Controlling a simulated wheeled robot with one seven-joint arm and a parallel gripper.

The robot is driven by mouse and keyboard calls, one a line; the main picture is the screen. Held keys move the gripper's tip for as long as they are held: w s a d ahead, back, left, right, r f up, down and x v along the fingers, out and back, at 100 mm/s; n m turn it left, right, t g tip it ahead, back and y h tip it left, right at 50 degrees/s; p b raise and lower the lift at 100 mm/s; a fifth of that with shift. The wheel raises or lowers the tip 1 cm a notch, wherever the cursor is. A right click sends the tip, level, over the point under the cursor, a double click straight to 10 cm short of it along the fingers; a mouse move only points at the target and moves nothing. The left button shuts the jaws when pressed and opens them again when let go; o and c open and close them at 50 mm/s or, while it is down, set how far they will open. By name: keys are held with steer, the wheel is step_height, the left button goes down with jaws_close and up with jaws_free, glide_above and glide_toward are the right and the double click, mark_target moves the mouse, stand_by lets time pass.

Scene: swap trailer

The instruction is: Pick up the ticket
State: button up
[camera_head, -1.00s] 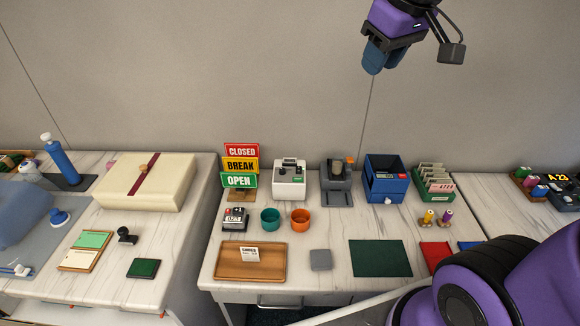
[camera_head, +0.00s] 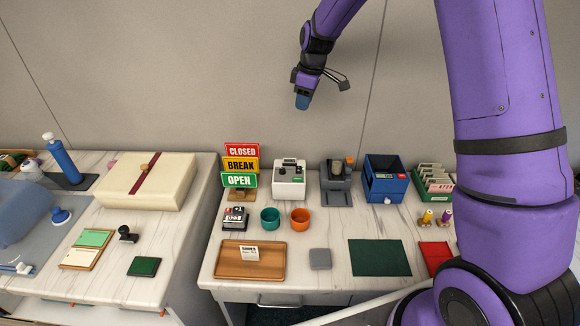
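A small white ticket (camera_head: 250,253) with dark print lies on the wooden tray (camera_head: 232,268) at the front left of the middle table. My gripper (camera_head: 302,103) is in the air in front of the back wall, well above the table and up and to the right of the ticket. Its blue fingertips point down. From this angle I cannot tell whether there is a gap between them, and I see nothing held.
Teal (camera_head: 270,219) and orange (camera_head: 300,219) cups and a small stamp device (camera_head: 235,218) stand behind the tray. A sign stand (camera_head: 241,180), a white machine (camera_head: 289,180) and a blue box (camera_head: 386,178) line the back. A grey block (camera_head: 320,259) and green mat (camera_head: 380,258) lie right of the tray.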

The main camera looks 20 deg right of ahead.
steer(key=w+f+n, duration=0.1)
steer(key=w+f, duration=0.1)
steer(key=f, duration=0.4)
steer(key=w+a+f+n, duration=0.1)
steer(key=w+f, duration=0.1)
steer(key=f, duration=0.5)
steer(key=w+a+f, duration=0.1)
steer(key=w+f, duration=0.1)
steer(key=f, duration=0.4)
steer(key=shift+f+n+g, duration=0.35)
steer(key=shift+n+g, duration=0.05)
steer(key=shift+w+a+f, duration=0.1)
steer(key=shift+w+f, duration=0.05)
steer(key=shift+f, duration=1.2)
steer(key=shift+w+a+f, duration=0.1)
steer(key=shift+f, duration=1.2)
jaws_close()
